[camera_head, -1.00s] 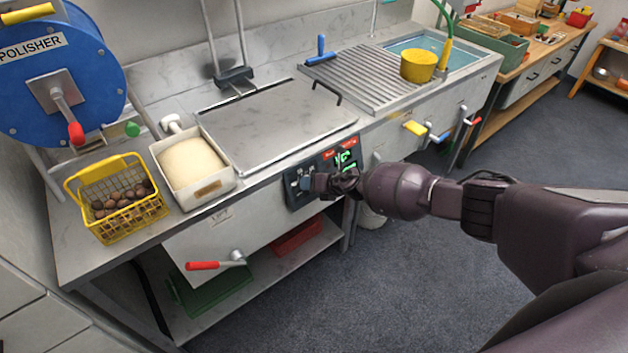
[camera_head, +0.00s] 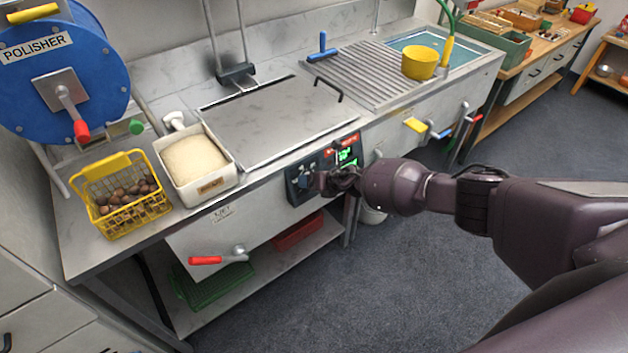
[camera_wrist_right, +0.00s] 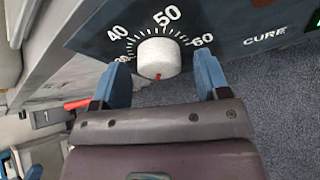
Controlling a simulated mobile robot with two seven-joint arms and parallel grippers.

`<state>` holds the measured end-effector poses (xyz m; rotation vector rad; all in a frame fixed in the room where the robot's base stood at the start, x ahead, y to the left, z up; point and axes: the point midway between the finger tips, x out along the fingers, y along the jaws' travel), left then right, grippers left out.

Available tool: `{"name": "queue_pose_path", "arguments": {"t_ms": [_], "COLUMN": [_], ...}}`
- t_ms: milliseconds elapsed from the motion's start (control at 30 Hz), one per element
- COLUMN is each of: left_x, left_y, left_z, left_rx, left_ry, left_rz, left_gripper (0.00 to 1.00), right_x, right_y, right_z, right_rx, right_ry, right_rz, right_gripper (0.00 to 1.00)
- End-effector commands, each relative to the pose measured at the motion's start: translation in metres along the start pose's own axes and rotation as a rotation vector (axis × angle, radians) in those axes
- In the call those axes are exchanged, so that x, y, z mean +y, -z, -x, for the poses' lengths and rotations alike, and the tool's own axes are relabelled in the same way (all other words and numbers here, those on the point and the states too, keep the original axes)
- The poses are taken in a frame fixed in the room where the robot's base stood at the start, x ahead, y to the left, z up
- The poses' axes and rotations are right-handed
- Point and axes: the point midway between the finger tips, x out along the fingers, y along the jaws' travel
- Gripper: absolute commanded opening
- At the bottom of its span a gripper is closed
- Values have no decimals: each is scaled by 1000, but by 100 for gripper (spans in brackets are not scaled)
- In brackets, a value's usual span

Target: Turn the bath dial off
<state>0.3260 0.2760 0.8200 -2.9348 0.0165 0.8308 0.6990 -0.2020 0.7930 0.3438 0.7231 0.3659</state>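The dial (camera_wrist_right: 159,57) is a round white knob on a dark panel, seen in the right wrist view. Numbers 40, 50 and 60 arc around its far side, and a small red mark shows on its near edge. My right gripper (camera_wrist_right: 163,72) is open, with one blue finger on each side of the knob and visible gaps between. In the head view the control panel (camera_head: 345,155), with green readouts, is on the front of the steel bench. My right gripper (camera_head: 314,182) is in front of its left part and hides the knob there. My left gripper is out of view.
A flat lid (camera_head: 280,118) with a black handle covers the bath above the panel. A white tub (camera_head: 221,184), a yellow basket (camera_head: 120,222) of chestnuts and a blue polisher (camera_head: 100,75) stand left. A red-handled lever (camera_head: 206,260) sticks out below. The floor in front is clear.

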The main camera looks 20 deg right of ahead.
Motion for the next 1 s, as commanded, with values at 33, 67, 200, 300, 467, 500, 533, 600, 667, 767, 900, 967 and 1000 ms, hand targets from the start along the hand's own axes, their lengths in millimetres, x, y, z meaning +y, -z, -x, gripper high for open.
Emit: {"name": "queue_pose_path", "arguments": {"t_ms": [33, 67, 200, 300, 467, 500, 533, 600, 667, 767, 900, 967, 1000], "left_x": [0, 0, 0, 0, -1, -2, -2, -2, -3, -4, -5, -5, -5], "left_y": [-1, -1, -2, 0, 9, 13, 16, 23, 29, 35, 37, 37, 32], "left_z": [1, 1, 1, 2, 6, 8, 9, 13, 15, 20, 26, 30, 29], "left_rx": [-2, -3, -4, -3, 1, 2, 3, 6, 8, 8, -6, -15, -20], "left_ry": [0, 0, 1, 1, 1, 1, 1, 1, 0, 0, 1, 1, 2], "left_rz": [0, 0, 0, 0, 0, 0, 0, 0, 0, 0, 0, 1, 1], "left_gripper": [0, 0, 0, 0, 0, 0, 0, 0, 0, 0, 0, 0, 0], "right_x": [0, 0, 0, 0, 1, 1, 1, 1, 1, 1, 1, 1, 1], "right_y": [0, 0, 0, 0, -2, -3, -3, -3, -4, -3, -2, -2, -2], "right_z": [0, 0, 0, 2, 14, 19, 23, 32, 41, 56, 78, 86, 89], "right_rx": [0, 0, 0, 0, 0, 0, 0, 1, 1, 1, 2, 3, 0], "right_ry": [0, 0, 0, 0, 0, 0, -1, 0, 0, 0, 0, 0, -1], "right_rz": [-1, -1, -1, -1, 0, 0, 0, 0, 1, -1, 0, -2, 1], "right_gripper": [69, 69, 69, 69, 69, 69, 69, 69, 69, 69, 69, 69, 69]}}
